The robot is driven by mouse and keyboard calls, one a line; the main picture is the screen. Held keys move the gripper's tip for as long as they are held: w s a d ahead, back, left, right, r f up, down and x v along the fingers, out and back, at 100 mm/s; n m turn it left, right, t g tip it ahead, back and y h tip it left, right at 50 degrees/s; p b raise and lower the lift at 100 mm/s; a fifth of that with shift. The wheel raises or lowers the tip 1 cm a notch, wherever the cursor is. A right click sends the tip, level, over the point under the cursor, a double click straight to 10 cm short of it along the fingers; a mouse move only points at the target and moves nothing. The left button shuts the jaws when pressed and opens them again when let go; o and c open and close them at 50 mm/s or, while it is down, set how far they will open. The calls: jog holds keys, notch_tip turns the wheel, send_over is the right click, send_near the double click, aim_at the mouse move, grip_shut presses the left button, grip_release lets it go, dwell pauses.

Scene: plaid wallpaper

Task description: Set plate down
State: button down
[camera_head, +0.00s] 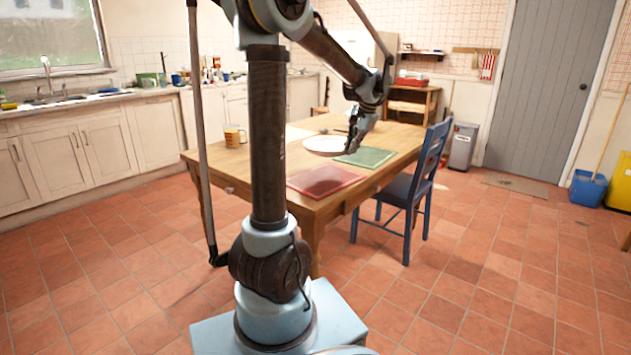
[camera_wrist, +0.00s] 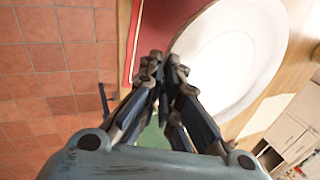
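A white round plate (camera_head: 325,144) shows over the wooden table (camera_head: 240,160) in the head view. In the wrist view the plate (camera_wrist: 240,45) fills the upper right and covers part of the red mat. My gripper (camera_head: 353,146) is at the plate's right edge in the head view. In the wrist view its fingers (camera_wrist: 165,68) are close together at the rim, seemingly shut on it; the contact is partly hidden by the fingertips. The plate looks a little above the tabletop, but the gap is not clear.
A red mat (camera_head: 325,181) lies at the table's near edge, and a green mat (camera_head: 365,157) lies right of the plate. A mug (camera_head: 233,136) stands on the table's left. A blue chair (camera_head: 420,180) stands against the right side.

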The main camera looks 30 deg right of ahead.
jog(key=shift+w+a, duration=0.1)
jog(key=shift+f, duration=0.1)
jog(key=shift+f, duration=4.9)
jog(key=c, duration=1.8)
grip_release()
